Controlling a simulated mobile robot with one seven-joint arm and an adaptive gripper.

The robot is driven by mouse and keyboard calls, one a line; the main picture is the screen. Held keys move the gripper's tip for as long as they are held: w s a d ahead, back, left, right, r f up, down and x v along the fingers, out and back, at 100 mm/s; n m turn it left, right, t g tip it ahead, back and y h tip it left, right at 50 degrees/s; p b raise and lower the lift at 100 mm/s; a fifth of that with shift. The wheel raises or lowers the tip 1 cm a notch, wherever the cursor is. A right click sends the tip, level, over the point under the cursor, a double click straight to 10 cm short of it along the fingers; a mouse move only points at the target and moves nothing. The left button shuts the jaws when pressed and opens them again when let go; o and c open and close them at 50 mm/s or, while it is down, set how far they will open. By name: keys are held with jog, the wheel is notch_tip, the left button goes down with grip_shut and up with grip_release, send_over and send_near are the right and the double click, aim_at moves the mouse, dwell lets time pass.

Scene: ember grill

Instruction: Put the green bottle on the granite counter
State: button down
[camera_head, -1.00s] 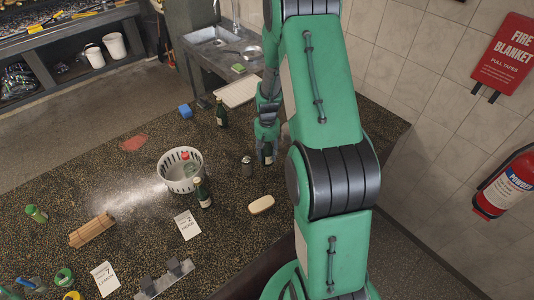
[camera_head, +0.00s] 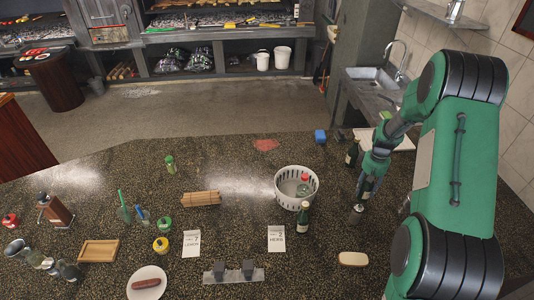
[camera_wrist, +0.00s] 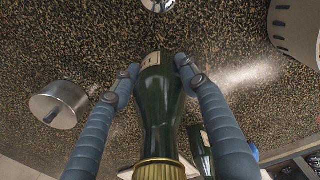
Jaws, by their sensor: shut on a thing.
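My gripper (camera_head: 370,172) is shut on a dark green bottle (camera_head: 368,187), over the right part of the dark speckled granite counter (camera_head: 220,245). In the wrist view my gripper (camera_wrist: 157,66) has a finger on each side of the bottle (camera_wrist: 158,112), which has gold foil and a pale label. I cannot tell whether its base touches the counter. A second dark green bottle (camera_head: 352,154) stands just behind the gripper, and a third (camera_head: 303,217) stands in front of the white basket. A bottle with a red cap (camera_head: 304,187) is inside the basket.
The white slotted basket (camera_head: 284,201) stands left of my gripper. A metal shaker (camera_head: 356,213) is close in front of the held bottle. A blue sponge (camera_head: 320,136), a cream block (camera_head: 353,259) and a "herbs" card (camera_head: 277,238) lie around. The counter's left rear is mostly clear.

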jog(key=w+a+r+n, duration=0.1)
jog(key=w+a+n, duration=0.4)
jog(key=w, duration=0.4)
jog(key=w+a+r+n, duration=0.1)
jog(key=w+a+n, duration=0.1)
jog(key=w+a, duration=0.7)
jog(key=w+a+r+n, duration=0.1)
jog(key=w+a+n, duration=0.2)
jog(key=w+a, duration=0.3)
jog(key=w+a+r+n, duration=0.1)
jog(key=w+a+n, duration=0.3)
jog(key=a, duration=0.6)
jog(key=shift+w+a+r+n+b, duration=0.15)
jog(key=shift+w+r+n+b, duration=0.2)
jog(key=shift+w, duration=0.6)
jog(key=shift+f, duration=0.2)
jog(key=shift+f+p, duration=0.3)
jog(key=shift+f, duration=2.7)
jog(key=shift+f, duration=1.85)
jog(key=shift+f, duration=0.2)
